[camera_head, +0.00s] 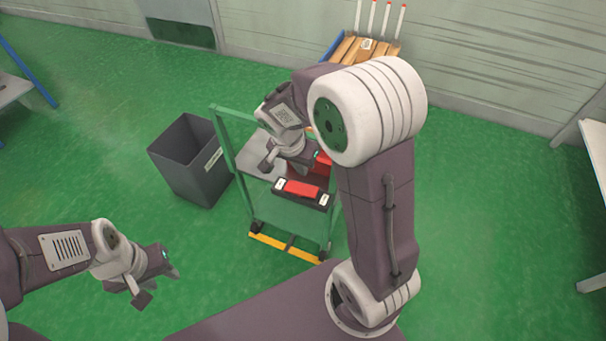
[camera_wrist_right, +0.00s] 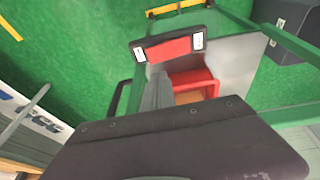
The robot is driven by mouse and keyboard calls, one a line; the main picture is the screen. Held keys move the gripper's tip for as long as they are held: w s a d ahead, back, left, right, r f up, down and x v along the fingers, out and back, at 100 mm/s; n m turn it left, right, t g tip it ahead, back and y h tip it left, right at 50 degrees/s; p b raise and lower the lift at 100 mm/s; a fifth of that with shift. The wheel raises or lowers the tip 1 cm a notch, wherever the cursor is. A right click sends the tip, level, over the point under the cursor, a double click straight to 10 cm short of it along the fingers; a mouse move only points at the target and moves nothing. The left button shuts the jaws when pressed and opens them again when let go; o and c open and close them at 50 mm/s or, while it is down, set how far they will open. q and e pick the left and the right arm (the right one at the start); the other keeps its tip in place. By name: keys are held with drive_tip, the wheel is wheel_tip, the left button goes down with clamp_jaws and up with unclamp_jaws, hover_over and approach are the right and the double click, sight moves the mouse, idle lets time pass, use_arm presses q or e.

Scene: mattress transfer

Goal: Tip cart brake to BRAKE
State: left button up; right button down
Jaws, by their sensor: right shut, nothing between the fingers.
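The cart (camera_head: 222,150) has a green frame and a grey deck. At its near end is the brake rocker (camera_head: 301,189), red in a black housing with a white label at each end; it also shows in the right wrist view (camera_wrist_right: 168,49). The label text is too small to read, and I cannot tell which way the rocker is tipped. My right gripper (camera_head: 287,162) is just beyond the rocker. In the right wrist view its shut, empty fingers (camera_wrist_right: 157,88) point at the rocker's left part; contact is unclear. My left gripper (camera_head: 160,287) is open and empty over the floor.
A dark grey bin (camera_head: 185,165) stands left of the cart. A red open-topped box (camera_wrist_right: 205,80) sits on the cart beside the fingers. A yellow bar (camera_head: 284,247) runs along the cart's near foot. A blue rack with cardboard boxes (camera_head: 365,48) stands behind.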

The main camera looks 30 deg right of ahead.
drive_tip(key=b, duration=0.3)
approach(311, 192)
drive_tip(key=x, duration=0.2)
drive_tip(key=w+x, duration=0.1)
drive_tip(key=x, duration=0.2)
drive_tip(key=shift+s+f, duration=0.1)
drive_tip(key=shift+f, duration=0.5)
drive_tip(key=f+b, duration=0.2)
drive_tip(key=shift+s+d+b, duration=0.2)
drive_tip(key=shift+d+b, duration=0.05)
drive_tip(key=shift+b, duration=0.15)
drive_tip(key=shift+s+d+r, duration=0.1)
drive_tip(key=shift+s+r, duration=0.05)
drive_tip(key=shift+r, duration=0.25)
